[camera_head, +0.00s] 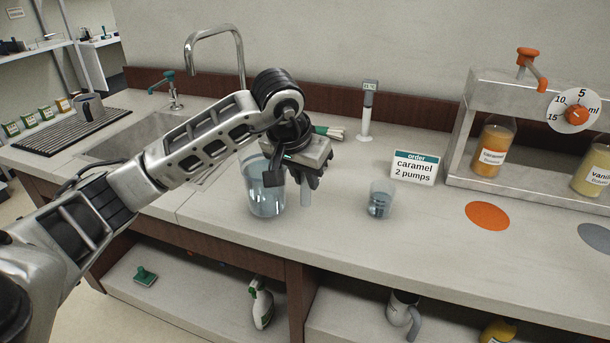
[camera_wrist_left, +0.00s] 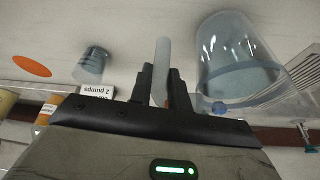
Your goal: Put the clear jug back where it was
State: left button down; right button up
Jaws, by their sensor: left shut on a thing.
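The clear jug (camera_head: 266,196), with bluish clear liquid in it, is upright at the counter's middle, left of the small measuring cup. My left gripper (camera_head: 308,180) is at its right side. In the left wrist view the jug (camera_wrist_left: 232,58) is right of the fingers. My left gripper (camera_wrist_left: 161,88) is shut on a pale upright bar between its fingers, which looks like the jug's handle. I cannot tell whether the jug's base touches the counter. The arm hides part of the jug's top. My right gripper is not in view.
A small measuring cup (camera_head: 380,201) stands to the right, before an order card (camera_head: 414,168). An orange disc (camera_head: 487,216) and a syrup rack (camera_head: 466,120) are further right. The sink (camera_head: 140,138) and tap (camera_head: 215,48) are behind left. The counter's front edge is close.

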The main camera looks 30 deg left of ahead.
pick_arm(q)
jog(key=shift+f, duration=0.2)
jog(key=shift+f, duration=0.15)
jog(key=c, duration=1.3)
grip_release()
